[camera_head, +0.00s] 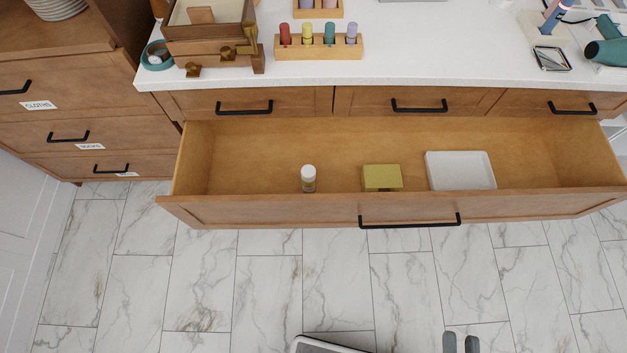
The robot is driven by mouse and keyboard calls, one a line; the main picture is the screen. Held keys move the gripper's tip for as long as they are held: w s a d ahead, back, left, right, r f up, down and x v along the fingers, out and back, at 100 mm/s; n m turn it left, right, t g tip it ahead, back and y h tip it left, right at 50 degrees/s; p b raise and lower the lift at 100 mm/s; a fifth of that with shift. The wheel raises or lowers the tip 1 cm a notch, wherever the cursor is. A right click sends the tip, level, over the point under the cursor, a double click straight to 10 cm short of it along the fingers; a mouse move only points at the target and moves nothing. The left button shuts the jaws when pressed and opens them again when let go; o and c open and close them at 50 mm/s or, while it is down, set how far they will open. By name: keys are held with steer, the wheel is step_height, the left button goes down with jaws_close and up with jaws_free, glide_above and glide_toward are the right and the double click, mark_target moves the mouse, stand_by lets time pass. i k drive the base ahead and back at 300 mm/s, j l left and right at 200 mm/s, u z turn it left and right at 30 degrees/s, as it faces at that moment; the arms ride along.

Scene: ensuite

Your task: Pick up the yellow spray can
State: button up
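A small upright cylinder with a white cap and a dull yellowish body, most likely the yellow spray can (308,179), stands in the open drawer (240,150), left of its middle near the front panel. Its lower part is partly hidden by the panel. My gripper (461,343) shows only as two grey fingertips at the bottom edge, right of centre. They are apart with floor visible between them, so it is open and empty. It is in front of the drawer, well away from the can.
In the drawer, a yellow-green box (382,178) and a white tray (460,171) sit right of the can. The drawer front has a black handle (410,222). Above, the white counter (430,55) overhangs the drawer's back and holds a wooden rack (318,53) of coloured bottles.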

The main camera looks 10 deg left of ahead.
mark_target(308, 171)
steer(key=i+l+u, duration=0.15)
steer(key=u, duration=0.25)
steer(key=i+l+u, duration=0.1)
steer(key=u, duration=0.25)
steer(key=i+l+u, duration=0.1)
steer(key=l, duration=0.3)
steer(key=i+l+u, duration=0.1)
steer(key=l, duration=0.35)
steer(key=i+l+u, duration=0.1)
steer(key=i+l, duration=0.15)
steer(key=l, duration=0.15)
steer(key=i+l+u, duration=0.1)
steer(key=l, duration=0.35)
steer(key=i+l+u, duration=0.1)
steer(key=l, duration=0.35)
steer(key=i+l, duration=0.1)
steer(key=l, duration=0.2)
steer(key=i+l, duration=0.1)
steer(key=l, duration=0.2)
